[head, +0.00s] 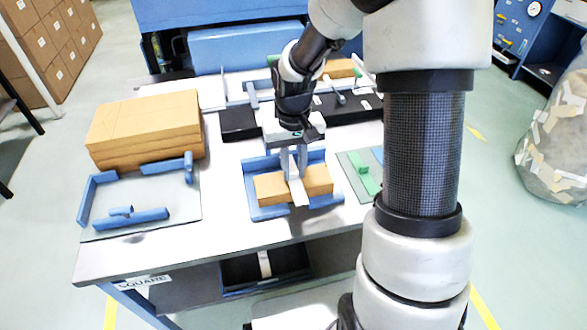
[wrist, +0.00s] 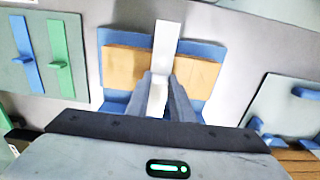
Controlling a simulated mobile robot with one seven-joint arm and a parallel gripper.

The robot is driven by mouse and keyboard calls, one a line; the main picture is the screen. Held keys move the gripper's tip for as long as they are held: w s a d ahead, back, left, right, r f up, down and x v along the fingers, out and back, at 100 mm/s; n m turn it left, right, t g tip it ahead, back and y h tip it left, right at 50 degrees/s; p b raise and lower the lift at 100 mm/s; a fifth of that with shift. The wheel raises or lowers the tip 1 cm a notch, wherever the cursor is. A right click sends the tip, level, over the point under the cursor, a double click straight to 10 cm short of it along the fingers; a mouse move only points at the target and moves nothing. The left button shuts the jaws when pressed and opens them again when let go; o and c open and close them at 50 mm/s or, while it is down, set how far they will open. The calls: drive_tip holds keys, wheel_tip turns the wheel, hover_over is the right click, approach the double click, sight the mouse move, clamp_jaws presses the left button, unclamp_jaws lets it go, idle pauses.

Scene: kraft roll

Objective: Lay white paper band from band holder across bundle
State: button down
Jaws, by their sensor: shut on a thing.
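The white paper band (head: 299,193) lies across the middle of the brown bundle (head: 271,187), its near end reaching over the bundle's near side. It also shows in the wrist view (wrist: 166,45), running over the bundle (wrist: 122,66). The bundle sits in a blue tray (head: 268,213) with raised edges. My gripper (head: 294,172) is above the bundle's middle, fingers pointing down, shut on the band. In the wrist view my gripper (wrist: 158,95) has its fingers on either side of the band. The band holder cannot be made out for certain.
A stack of brown kraft sheets (head: 146,128) stands at the left behind a board with blue stops (head: 148,217). A green block (head: 364,177) lies on a board to the right. Black trays (head: 239,122) are behind. The front table strip (head: 180,250) is clear.

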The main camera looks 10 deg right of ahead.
drive_tip(key=shift+f, duration=0.1)
drive_tip(key=c, duration=1.6)
unclamp_jaws()
drive_tip(key=shift+o, duration=0.2)
